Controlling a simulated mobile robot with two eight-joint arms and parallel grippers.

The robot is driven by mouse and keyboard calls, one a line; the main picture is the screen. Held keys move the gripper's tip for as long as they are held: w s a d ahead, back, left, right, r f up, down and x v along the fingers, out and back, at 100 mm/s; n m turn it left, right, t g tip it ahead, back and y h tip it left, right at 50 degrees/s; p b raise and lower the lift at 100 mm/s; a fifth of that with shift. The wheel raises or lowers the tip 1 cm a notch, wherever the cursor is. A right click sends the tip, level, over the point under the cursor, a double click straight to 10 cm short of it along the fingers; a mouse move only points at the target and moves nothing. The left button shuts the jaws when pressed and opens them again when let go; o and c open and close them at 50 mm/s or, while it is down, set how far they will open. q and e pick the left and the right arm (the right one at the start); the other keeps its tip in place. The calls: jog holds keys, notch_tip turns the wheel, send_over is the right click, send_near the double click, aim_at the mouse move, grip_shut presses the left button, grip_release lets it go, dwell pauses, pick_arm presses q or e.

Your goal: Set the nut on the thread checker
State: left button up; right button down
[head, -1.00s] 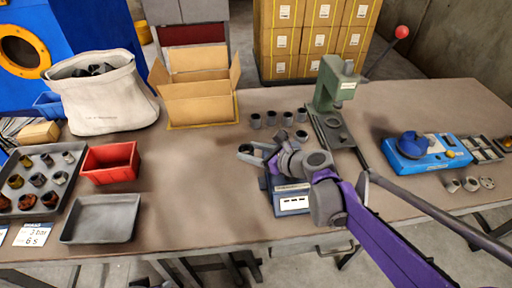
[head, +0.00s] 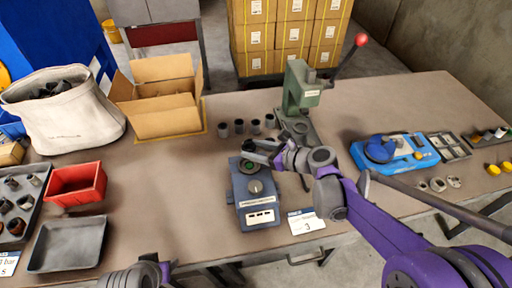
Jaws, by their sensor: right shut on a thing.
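My right gripper (head: 258,150) is shut on a small dark nut (head: 247,145). It holds the nut over the far end of the thread checker (head: 256,192), a blue-grey box with a round knob and a white label on its front. A round dark spot with a green ring (head: 247,166) shows on the checker just below the nut in the picture. I cannot tell whether the nut touches the checker. Part of my left arm shows at the bottom edge, but its fingers cannot be made out.
Several grey nuts (head: 254,126) stand behind the checker. A green press (head: 299,90) with a red-knobbed lever stands behind right. A blue device (head: 400,151) lies to the right; a red bin (head: 76,184) and grey tray (head: 66,245) lie left. A card marked 3 (head: 306,222) is beside the checker.

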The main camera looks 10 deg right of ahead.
jog(key=shift+f+b, duration=0.5)
jog(key=shift+f, duration=0.3)
jog(key=shift+f+b, duration=1.4)
jog(key=shift+f, duration=0.5)
jog(key=shift+f+b, duration=0.5)
jog(key=shift+f, duration=0.1)
jog(key=c, duration=0.5)
grip_release()
jog(key=p+v, duration=0.3)
jog(key=v, duration=0.8)
jog(key=shift+p, duration=0.35)
